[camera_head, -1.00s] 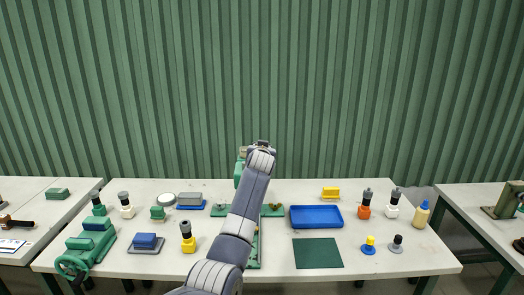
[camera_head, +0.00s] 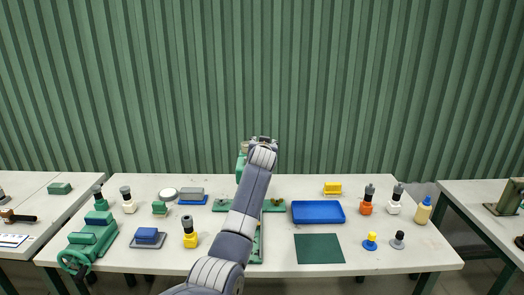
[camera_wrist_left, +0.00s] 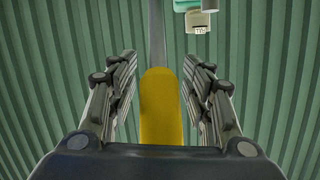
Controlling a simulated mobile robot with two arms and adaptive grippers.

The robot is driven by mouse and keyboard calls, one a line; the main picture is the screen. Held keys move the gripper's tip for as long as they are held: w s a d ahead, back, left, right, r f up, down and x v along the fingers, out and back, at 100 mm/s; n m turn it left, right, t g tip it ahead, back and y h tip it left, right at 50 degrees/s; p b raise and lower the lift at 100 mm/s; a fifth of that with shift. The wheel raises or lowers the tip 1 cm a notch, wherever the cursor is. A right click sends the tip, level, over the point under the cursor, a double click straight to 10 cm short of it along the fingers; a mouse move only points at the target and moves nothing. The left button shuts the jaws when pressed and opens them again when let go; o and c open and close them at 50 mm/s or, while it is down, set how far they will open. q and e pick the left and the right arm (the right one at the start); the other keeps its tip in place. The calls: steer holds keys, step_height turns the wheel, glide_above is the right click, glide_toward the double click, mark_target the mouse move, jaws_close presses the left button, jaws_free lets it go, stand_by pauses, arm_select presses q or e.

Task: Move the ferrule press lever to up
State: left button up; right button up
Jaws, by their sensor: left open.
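The green ferrule press (camera_head: 241,168) stands at the back middle of the table, mostly hidden behind my left arm. Its green base (camera_head: 272,206) shows on both sides of the arm. In the left wrist view the lever shows as a grey bar with a yellow grip (camera_wrist_left: 161,105). My left gripper (camera_wrist_left: 160,65) is open, with one finger on each side of the yellow grip and a visible gap on both sides. In the head view the gripper (camera_head: 263,139) is small and partly hidden at the top of the arm. My right gripper is out of view.
A blue tray (camera_head: 318,221) and a dark green mat (camera_head: 319,257) lie right of the arm. Several small bottles and knobs stand farther right. A green vise-like device (camera_head: 90,240) stands at the left. A green corrugated wall (camera_head: 400,90) rises behind the table.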

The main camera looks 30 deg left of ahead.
arm_select(q)
steer(key=v, duration=1.1)
steer(key=shift+s, duration=0.2)
steer(key=shift+a+f, duration=0.15)
steer(key=shift+f, duration=0.05)
